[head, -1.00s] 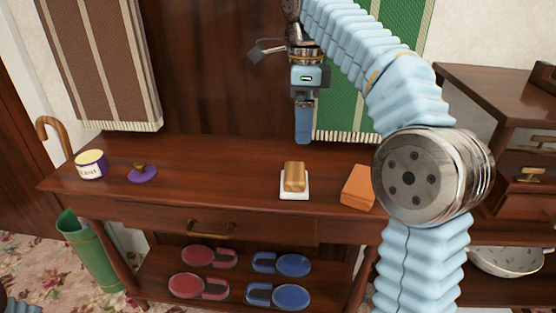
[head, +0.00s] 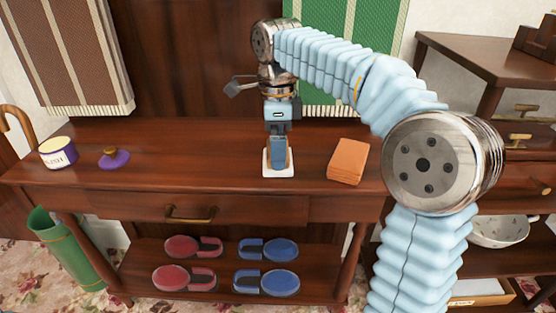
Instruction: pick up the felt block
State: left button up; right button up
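My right gripper (head: 278,160) points straight down over the small white tray (head: 267,173) on the wooden table. In the earlier frame a wood-topped block, which may be the felt block, sat on this tray. Now the gripper's blue fingers stand in front of that spot and hide nearly all of it. I see the fingers edge-on, so I cannot tell whether they are open or shut on the block. My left gripper is not in view.
An orange stack of cloths (head: 348,161) lies just right of the tray. A labelled jar (head: 57,153) and a purple lid with a knob (head: 114,158) stand at the left. The table between lid and tray is clear.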

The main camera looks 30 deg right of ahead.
jog(key=shift+f, duration=0.35)
jog(key=c, duration=0.8)
jog(key=shift+r, duration=0.1)
jog(key=shift+r, duration=0.25)
notch_tip(320, 180, up, 3)
jog(key=shift+f+p, duration=0.15)
jog(key=shift+p, duration=0.4)
jog(key=s+a+r, duration=0.6)
jog(key=a, duration=0.1)
jog(key=s+a+r, duration=0.3)
jog(key=a, duration=0.1)
jog(key=shift+r, duration=0.35)
jog(key=shift+w, duration=0.1)
